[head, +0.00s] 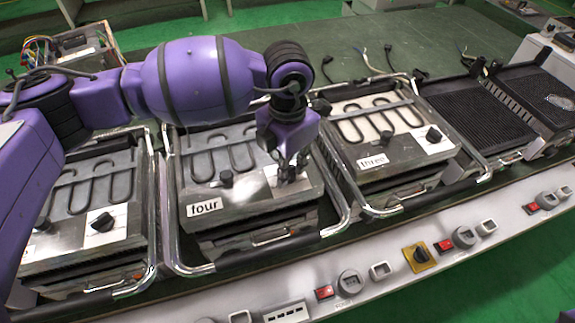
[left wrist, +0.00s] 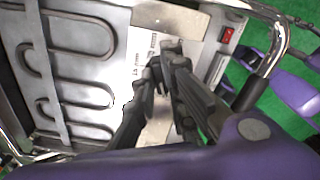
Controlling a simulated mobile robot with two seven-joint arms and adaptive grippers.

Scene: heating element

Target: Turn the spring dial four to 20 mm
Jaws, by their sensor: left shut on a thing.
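The grill unit labelled "four" (head: 206,207) stands in the middle left of the head view, with heating coils on its lid and a metal front panel. My left gripper (head: 288,172) comes down on the right part of that panel, over the spot of the spring dial. Its fingers are shut on the dial, which they almost wholly hide. In the left wrist view the black fingers (left wrist: 165,62) meet at the panel, beside a pale plate with small scale print (left wrist: 137,62). The print is too small to read, so the dial's setting cannot be told. My right gripper is not in view.
A second black knob (head: 226,178) sits left of the gripper on the same panel. Unit "three" (head: 373,161) stands to the right and another similar unit (head: 90,235) to the left. Chrome handle bars (head: 338,222) flank unit four. A switch rail (head: 350,284) runs along the front.

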